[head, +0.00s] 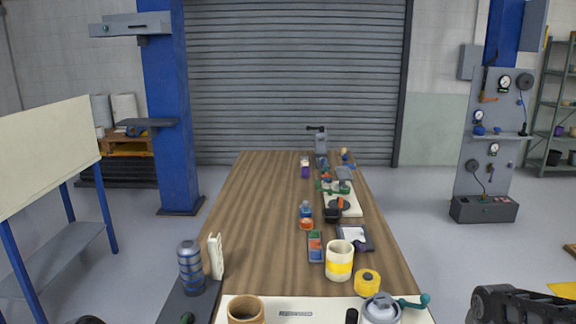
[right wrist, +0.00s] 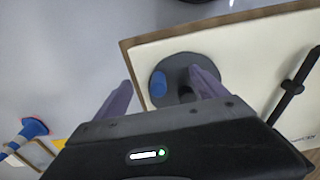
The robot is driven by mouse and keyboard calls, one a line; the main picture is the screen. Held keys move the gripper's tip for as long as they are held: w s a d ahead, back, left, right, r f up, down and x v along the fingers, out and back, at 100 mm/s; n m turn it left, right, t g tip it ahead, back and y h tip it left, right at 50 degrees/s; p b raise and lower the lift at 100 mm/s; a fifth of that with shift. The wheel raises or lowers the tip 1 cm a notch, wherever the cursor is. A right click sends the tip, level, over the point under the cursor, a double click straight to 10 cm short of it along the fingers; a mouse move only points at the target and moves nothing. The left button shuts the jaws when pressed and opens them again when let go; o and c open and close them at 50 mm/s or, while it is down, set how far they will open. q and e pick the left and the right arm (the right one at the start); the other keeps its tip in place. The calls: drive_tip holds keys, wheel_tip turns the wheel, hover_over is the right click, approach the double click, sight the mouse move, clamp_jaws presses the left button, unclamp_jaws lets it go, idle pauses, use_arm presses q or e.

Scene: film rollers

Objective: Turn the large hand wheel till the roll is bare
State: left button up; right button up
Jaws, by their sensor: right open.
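In the right wrist view a round grey hand wheel (right wrist: 185,70) with an upright blue knob (right wrist: 158,84) sits on a cream board (right wrist: 240,50). My right gripper (right wrist: 160,77) is open, its two purplish fingers on either side of the knob in the picture; contact cannot be told. In the head view a grey wheel-like part (head: 381,309) with a teal crank handle (head: 415,302) stands at the bottom edge. A brown hollow roll (head: 245,309) stands left of it, cut off below. My right arm shows at the bottom right; my left gripper is not visible.
A blue-grey ribbed cylinder (head: 191,268) stands at the left. Small items line the long wooden table (head: 250,200); its left half is clear.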

drive_tip(key=shift+r+p, duration=2.45)
drive_tip(key=shift+r, duration=1)
